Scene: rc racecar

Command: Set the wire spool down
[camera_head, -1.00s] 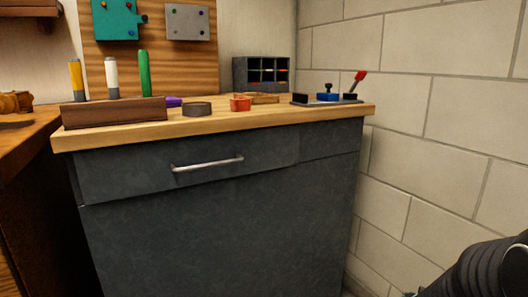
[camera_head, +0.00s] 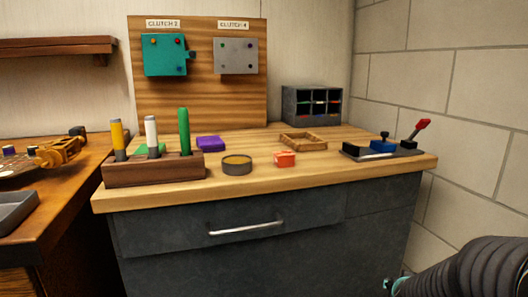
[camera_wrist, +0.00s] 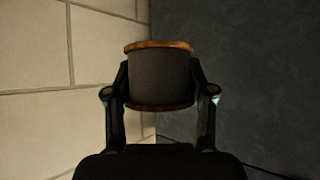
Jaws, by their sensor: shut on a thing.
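The wire spool (camera_wrist: 158,80) shows in the wrist view, a dark grey cylinder with orange-brown flanges at top and bottom. My gripper (camera_wrist: 160,92) is shut on it, one finger on each side. Behind the spool are the block wall and a dark grey surface. In the head view only part of my dark arm shows at the lower right, and the spool is out of sight there. The workbench (camera_head: 300,185) has a wooden top on a dark grey cabinet with a drawer.
On the bench stand a wooden holder (camera_head: 155,172) with upright tools, a round tin (camera_head: 237,168), a red box (camera_head: 285,160), a wooden tray (camera_head: 303,142), a purple block (camera_head: 208,144), a dark cubby rack (camera_head: 312,104) and a lever base (camera_head: 385,152). The front right top is bare.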

